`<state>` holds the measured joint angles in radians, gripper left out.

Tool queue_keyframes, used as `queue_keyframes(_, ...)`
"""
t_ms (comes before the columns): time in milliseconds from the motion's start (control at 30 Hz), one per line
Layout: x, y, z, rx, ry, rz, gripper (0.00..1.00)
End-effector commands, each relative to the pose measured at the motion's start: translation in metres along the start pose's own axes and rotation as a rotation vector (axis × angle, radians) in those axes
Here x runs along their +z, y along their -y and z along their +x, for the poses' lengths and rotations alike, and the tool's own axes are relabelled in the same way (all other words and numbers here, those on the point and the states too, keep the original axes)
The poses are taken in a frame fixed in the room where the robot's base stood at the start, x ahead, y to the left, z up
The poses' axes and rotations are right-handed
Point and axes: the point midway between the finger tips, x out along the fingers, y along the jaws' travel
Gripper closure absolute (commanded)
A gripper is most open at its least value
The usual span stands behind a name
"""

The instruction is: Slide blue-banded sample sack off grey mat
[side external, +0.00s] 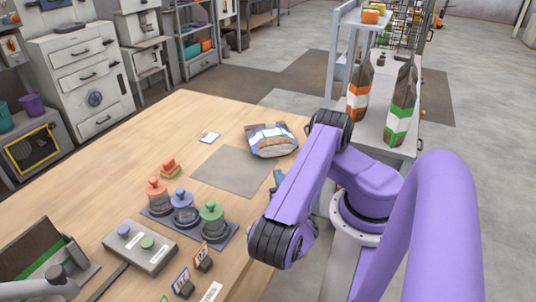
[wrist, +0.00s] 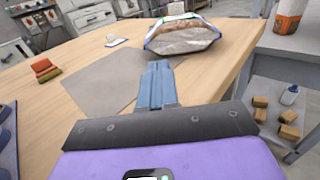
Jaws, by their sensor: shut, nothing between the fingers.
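The blue-banded sample sack (side external: 272,141) lies on the wooden table at the far right edge of the grey mat (side external: 232,172). In the side view, my gripper (side external: 279,178) is partly hidden by my arm, near the mat's right corner.
A shelf with tall orange-banded (side external: 359,92) and green-banded (side external: 402,105) sacks stands beyond the table's right edge.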

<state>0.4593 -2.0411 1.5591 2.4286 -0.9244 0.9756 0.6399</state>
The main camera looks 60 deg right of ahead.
Motion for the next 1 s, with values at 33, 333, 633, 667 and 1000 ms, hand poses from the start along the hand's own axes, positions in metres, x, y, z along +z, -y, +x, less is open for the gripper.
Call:
queue_keyframes(33,0.000,0.002,0.006,-0.006,0.000,-0.003,1.00)
queue_keyframes(333,0.000,0.002,0.034,-0.010,-0.001,-0.001,1.00)
queue_keyframes(633,-0.001,0.002,0.065,-0.011,-0.004,0.001,1.00)
queue_keyframes(667,-0.001,0.002,0.068,-0.011,-0.005,0.002,1.00)
queue_keyframes(1000,-0.001,0.002,0.105,-0.007,-0.002,0.004,1.00)
